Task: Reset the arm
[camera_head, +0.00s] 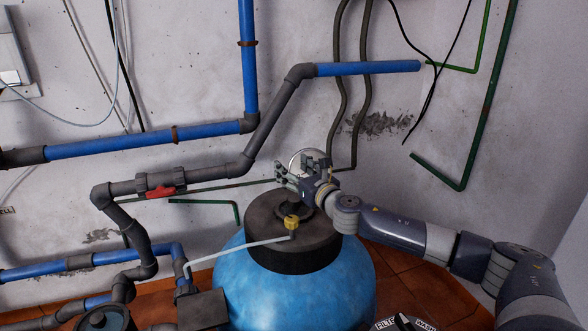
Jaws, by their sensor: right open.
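My right arm (405,232) reaches in from the lower right. Its gripper (297,171) is open, just above the black top (272,235) of a blue tank (300,293), with its fingers pointing up and to the left. A round, pale-faced object, perhaps a gauge (308,155), shows partly behind the fingers. I cannot tell whether the gripper touches it. No held object can be made out. My left gripper is not in view.
A yellow fitting (291,222) with a pale tube (240,250) is on the tank top. Blue and grey pipes (150,142) run along the wall, with a red valve handle (160,192). Green pipes (437,171) are at right. Tiled floor (430,285) shows right of the tank.

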